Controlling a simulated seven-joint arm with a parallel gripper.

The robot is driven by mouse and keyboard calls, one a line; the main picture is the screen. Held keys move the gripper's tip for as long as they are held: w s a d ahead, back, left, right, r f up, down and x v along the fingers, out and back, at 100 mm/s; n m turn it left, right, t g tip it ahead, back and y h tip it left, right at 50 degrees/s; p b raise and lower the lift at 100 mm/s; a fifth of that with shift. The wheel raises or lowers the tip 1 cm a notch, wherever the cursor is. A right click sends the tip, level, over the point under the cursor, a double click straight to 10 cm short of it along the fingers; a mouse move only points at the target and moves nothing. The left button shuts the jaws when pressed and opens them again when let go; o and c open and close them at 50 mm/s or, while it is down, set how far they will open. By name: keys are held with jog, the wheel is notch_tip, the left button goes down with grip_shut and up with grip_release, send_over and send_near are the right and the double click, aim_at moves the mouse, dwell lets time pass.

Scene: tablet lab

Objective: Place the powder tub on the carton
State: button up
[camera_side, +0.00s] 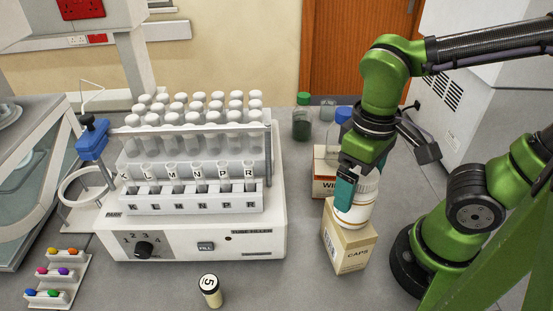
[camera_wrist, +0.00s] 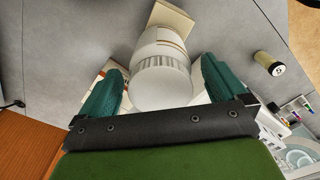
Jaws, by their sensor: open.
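The powder tub (camera_side: 359,203) is white with an orange band. In the side view it appears to stand upright on the tan carton (camera_side: 351,253) marked CAPS. In the wrist view I see the tub's white ribbed lid (camera_wrist: 162,82), with a corner of the carton (camera_wrist: 172,17) beyond it. My gripper (camera_side: 362,182) points down over the tub. Its teal fingers are open on both sides of the tub, and the wrist view shows a gap on each side. One finger hides part of the tub in the side view, and the exact contact with the carton is partly hidden.
A red and white box (camera_side: 324,185) and a blue-capped bottle (camera_side: 343,116) stand close behind. The tube filler (camera_side: 190,240) with its racks is to the left. A small vial marked 5 (camera_side: 210,291) stands in front. The bench between vial and carton is clear.

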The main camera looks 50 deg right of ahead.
notch_tip(320, 180, up, 12)
jog(key=shift+f, duration=0.25)
jog(key=w+d+f+m+t+y, duration=0.2)
jog(key=w+d+f+m+t, duration=0.2)
jog(key=w+t, duration=0.3)
jog(key=shift+d+f, duration=0.75)
jog(key=shift+d, duration=0.05)
